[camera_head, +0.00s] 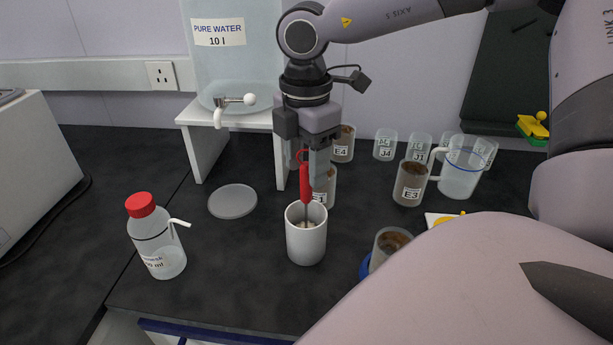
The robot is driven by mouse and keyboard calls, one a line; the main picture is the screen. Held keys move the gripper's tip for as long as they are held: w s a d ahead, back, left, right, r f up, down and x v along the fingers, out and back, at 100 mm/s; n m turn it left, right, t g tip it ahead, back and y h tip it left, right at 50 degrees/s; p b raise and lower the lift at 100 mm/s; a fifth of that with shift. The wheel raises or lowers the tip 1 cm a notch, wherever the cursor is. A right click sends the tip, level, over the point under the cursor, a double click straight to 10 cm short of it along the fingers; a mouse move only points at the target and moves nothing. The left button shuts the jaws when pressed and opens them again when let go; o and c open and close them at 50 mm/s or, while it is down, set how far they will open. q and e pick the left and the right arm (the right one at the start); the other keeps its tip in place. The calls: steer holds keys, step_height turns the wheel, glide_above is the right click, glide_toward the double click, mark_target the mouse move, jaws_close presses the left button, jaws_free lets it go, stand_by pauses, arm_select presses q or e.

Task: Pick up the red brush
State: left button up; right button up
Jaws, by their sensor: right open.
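The red brush (306,184) stands upright with its lower end inside a white cup (306,243) on the dark bench. Its bristles are hidden in the cup. My right gripper (306,172) points down from above, with its fingers open on either side of the upper part of the red handle. I cannot tell whether a finger touches the handle. My left gripper is not in view.
A red-capped wash bottle (160,245) and a grey disc (233,201) are to the left. Behind are labelled beakers, E3 (411,184) and E4 (343,144), and a clear jug (462,172). A brown-filled beaker (388,246) stands right of the cup. The water tank (235,60) is on a white stand.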

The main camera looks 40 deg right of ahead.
steer(key=shift+f, duration=0.95)
jaws_close()
